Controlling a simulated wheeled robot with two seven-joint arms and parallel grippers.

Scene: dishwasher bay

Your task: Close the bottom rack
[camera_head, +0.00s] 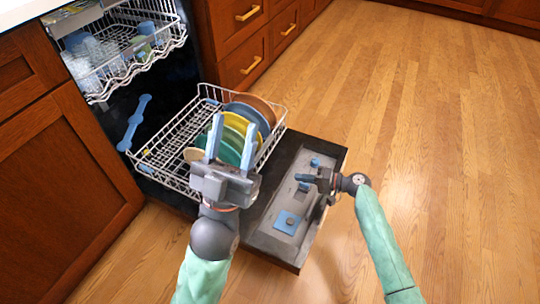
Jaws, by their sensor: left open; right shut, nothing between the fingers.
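The bottom rack (165,150) is a white wire basket, pulled out of the dishwasher over the lowered door (298,150). Several coloured plates (262,107) stand in its right part. My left gripper (231,140) is open, its two blue fingers pointing away over the rack's near right part, in front of the plates. Whether it touches the rack or plates I cannot tell. My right gripper (303,182) is shut and empty over the door's inner face, to the right of the rack and apart from it.
The upper rack (118,66) is partly out and holds glasses and cups. Wooden cabinets (65,165) stand at the left, and drawers with brass handles (250,50) stand behind. The wooden floor (430,130) at the right is clear.

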